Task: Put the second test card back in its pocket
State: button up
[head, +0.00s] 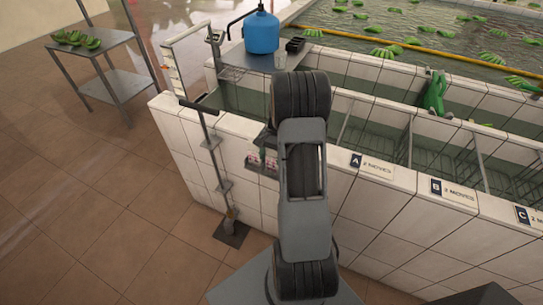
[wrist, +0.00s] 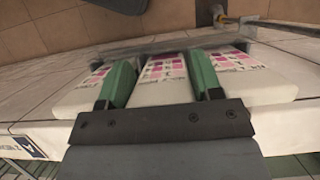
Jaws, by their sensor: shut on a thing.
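My gripper (wrist: 160,72) has two green fingers, shut on the middle test card (wrist: 164,88), which is white with pink and purple squares. Another white card (wrist: 85,92) stands left of the fingers and a third card (wrist: 250,76) stands to the right. A grey rack edge (wrist: 150,45) runs along the far ends of the cards. I cannot tell how deep the held card sits in its pocket. In the head view the small card rack (head: 262,168) hangs on the tiled wall, partly hidden by my arm, with pink card patches showing.
The white tiled tank wall (head: 400,215) carries labels, including the A label (head: 371,166). A pole on a foot plate (head: 231,232) stands left of the rack. A blue container (head: 261,32) sits on the ledge behind.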

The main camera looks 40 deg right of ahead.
jog(key=shift+f, duration=0.25)
jog(key=o, duration=1)
jog(key=shift+c, duration=0.2)
jog(key=shift+r, duration=0.1)
jog(key=b+v, duration=0.1)
jog(key=v, duration=1.2)
jog(key=shift+r, duration=0.25)
jog(key=s+a+r+n+t+h, duration=0.2)
jog(key=s+a+n, duration=0.4)
jog(key=a, duration=0.5)
jog(key=s+a+r+n+t+h, duration=0.2)
jog(key=s+a+n+t, duration=0.2)
jog(key=a, duration=0.8)
jog(key=shift+s+a+r+n+t, duration=0.3)
jog(key=shift+s+n, duration=0.7)
jog(key=shift+s, duration=1.1)
